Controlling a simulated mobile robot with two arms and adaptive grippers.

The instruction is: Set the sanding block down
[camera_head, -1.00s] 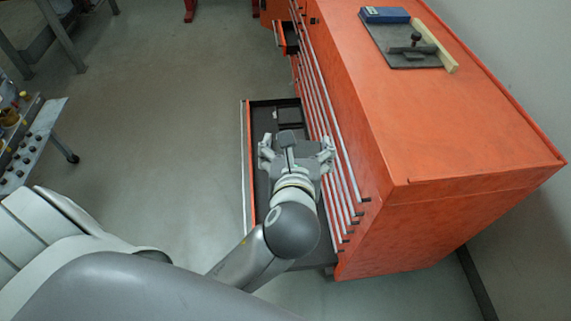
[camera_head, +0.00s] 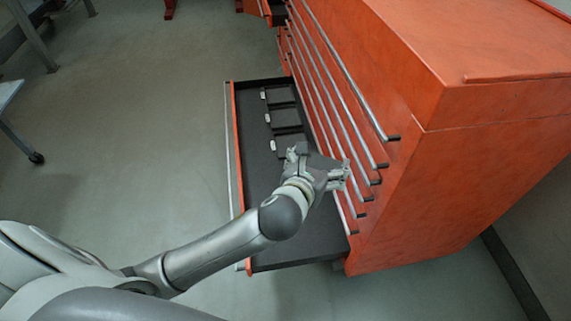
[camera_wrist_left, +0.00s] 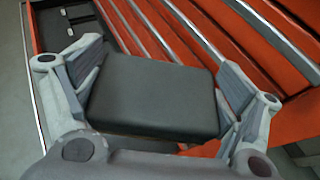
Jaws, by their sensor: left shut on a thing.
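The sanding block is a dark grey, flat block with rounded edges. In the left wrist view the sanding block (camera_wrist_left: 155,95) lies between the two fingers of my left gripper (camera_wrist_left: 158,92), which is shut on it. In the head view my left gripper (camera_head: 322,170) is over the inner side of the open bottom drawer (camera_head: 297,236), close to the cabinet's drawer fronts. My right gripper is not in view.
The drawer has a black floor, with black dividers and small white labels (camera_head: 268,117) toward its far end. Its near part looks empty. The orange cabinet (camera_head: 470,170) with long metal handles (camera_head: 345,68) rises right beside my gripper. Grey floor lies to the left.

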